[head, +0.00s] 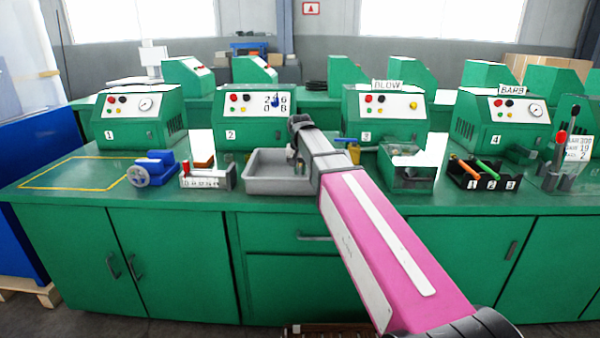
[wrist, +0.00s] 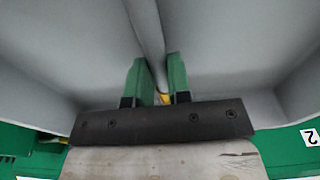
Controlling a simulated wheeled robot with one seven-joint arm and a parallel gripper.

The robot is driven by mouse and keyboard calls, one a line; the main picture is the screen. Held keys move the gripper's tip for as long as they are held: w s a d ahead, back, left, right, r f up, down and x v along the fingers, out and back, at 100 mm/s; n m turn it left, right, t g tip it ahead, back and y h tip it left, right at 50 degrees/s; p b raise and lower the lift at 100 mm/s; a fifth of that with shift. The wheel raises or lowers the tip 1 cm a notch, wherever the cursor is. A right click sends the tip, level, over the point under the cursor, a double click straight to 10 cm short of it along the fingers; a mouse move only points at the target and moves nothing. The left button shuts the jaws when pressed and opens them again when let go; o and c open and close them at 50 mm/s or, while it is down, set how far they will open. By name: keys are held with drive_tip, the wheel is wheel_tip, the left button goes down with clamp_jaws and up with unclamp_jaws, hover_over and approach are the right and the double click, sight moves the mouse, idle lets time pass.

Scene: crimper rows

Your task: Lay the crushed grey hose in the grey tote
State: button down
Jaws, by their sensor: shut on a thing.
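The grey tote (head: 277,187) is an open box on the green bench, left of the middle in the head view. My gripper (head: 297,164) points down into its right part. In the wrist view the tote's pale grey inside (wrist: 60,50) fills most of the picture. There the green fingers of my gripper (wrist: 157,72) are shut on the grey hose (wrist: 148,35), which runs up the picture between them. A small yellow bit shows low between the fingers. In the head view my arm hides most of the hose. I cannot tell whether it touches the tote's floor.
Left of the tote stand a small rack (head: 208,177) and a blue device (head: 150,170). To the right are a clear-sided box (head: 408,172), a black tray (head: 484,176) with coloured handles and a lever stand (head: 562,165). Green machines (head: 255,120) line the back. A yellow-outlined area (head: 75,176) is clear.

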sight(300, 172)
drive_tip(key=shift+f, duration=0.5)
drive_tip(key=shift+f, duration=0.1)
drive_tip(key=c, duration=1.1)
unclamp_jaws()
drive_tip(key=shift+o, duration=0.2)
wheel_tip(300, 172, up, 12)
drive_tip(key=s, duration=0.1)
drive_tip(key=shift+s, duration=0.25)
